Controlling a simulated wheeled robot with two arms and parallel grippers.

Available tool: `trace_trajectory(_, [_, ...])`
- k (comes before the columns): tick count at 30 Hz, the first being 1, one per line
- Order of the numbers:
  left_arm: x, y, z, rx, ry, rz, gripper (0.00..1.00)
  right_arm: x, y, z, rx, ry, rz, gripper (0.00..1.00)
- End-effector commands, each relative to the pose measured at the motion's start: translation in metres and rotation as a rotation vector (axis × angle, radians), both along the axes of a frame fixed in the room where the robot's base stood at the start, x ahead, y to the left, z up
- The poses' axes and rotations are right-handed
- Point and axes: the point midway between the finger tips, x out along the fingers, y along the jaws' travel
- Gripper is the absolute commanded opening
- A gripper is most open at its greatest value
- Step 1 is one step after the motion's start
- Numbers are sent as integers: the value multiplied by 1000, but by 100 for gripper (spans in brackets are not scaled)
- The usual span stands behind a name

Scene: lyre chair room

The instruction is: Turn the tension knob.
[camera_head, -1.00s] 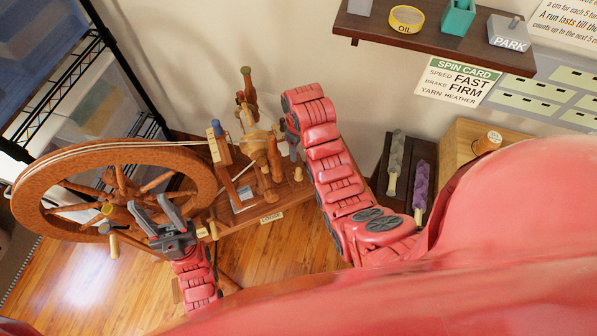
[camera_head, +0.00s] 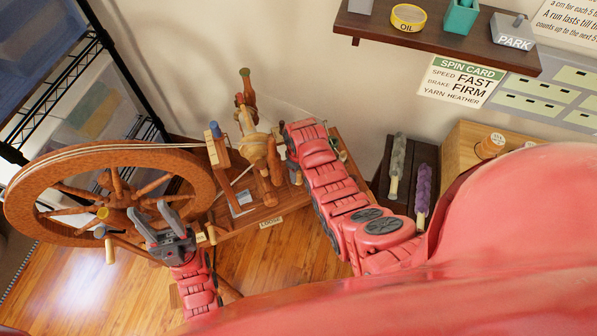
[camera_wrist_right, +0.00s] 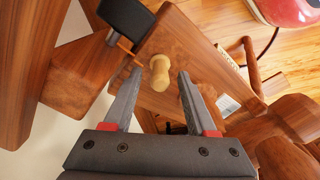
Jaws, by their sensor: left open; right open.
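The spinning wheel (camera_head: 30,195) stands on the floor at the left in the head view, with its wooden frame and upright posts to its right. In the right wrist view a small pale wooden knob (camera_wrist_right: 160,72) sticks out of a brown wooden part. My right gripper (camera_wrist_right: 160,73) is open, its two fingertips on either side of the knob with gaps showing. In the head view my right arm hides the knob, and the right fingers cannot be made out. My left gripper (camera_head: 152,212) is open and empty in front of the wheel's right side.
A "LOOSE" label (camera_head: 271,222) is on the front edge of the wheel's base. A dark shelf (camera_head: 430,48) with an oil tin (camera_head: 408,18) and a "PARK" block (camera_head: 513,38) is above. A wire rack (camera_head: 120,70) stands left.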

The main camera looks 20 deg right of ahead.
Motion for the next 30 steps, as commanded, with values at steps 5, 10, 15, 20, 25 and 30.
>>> trace_trajectory(5, [0,0,0,0,0,0,45,0,0,0,1,-1,0,57])
trace_trajectory(10, [0,0,0,0,0,0,45,0,0,0,0,0,0,26])
trace_trajectory(15, [0,0,0,0,0,0,45,0,0,0,0,-1,0,0])
trace_trajectory(20, [0,0,0,0,0,0,45,0,0,0,0,-1,0,0])
trace_trajectory(25, [0,0,0,0,0,0,45,0,0,0,0,-1,-14,0])
trace_trajectory(30, [0,0,-1,0,0,0,45,0,0,0,1,-1,-76,0])
